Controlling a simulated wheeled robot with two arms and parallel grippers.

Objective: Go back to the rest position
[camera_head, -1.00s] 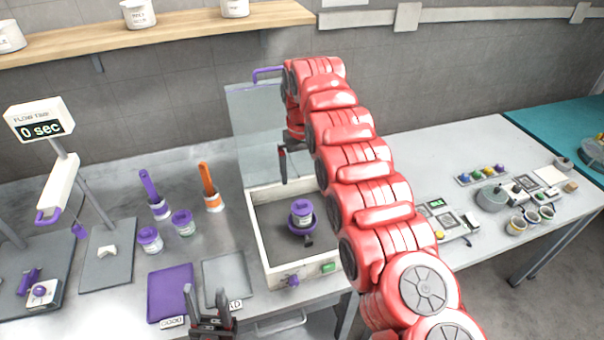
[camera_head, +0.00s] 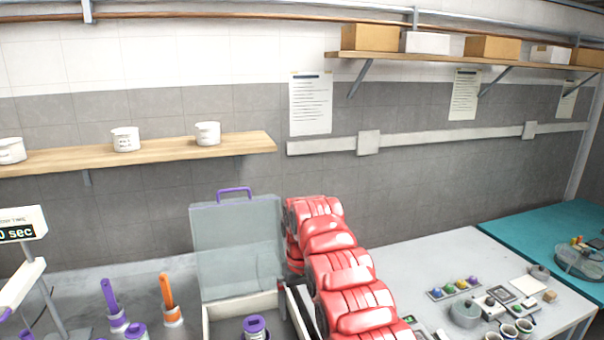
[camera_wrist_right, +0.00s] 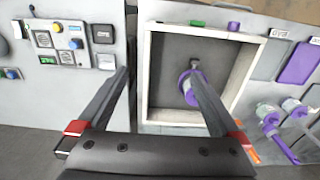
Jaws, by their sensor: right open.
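My red right arm crosses the lower middle of the head view. Its right gripper (camera_head: 301,310) is partly hidden behind the arm, beside the right side of the open box (camera_head: 226,310). In the right wrist view the right gripper (camera_wrist_right: 160,78) is open, with its two fingers wide apart and nothing between them held. A purple-lidded jar (camera_head: 256,326) stands inside the box. It also shows in the right wrist view as a purple and white jar (camera_wrist_right: 187,88), partly behind one finger. The box's clear lid (camera_head: 236,245) with a purple handle stands upright, open. My left gripper is out of view.
Purple (camera_head: 110,298) and orange (camera_head: 167,292) handled brushes stand left of the box. A display stand (camera_head: 22,226) is at the far left. Right of my arm, the bench holds a grey round pot (camera_head: 465,314) and several small cups. A wooden shelf (camera_head: 170,152) hangs above.

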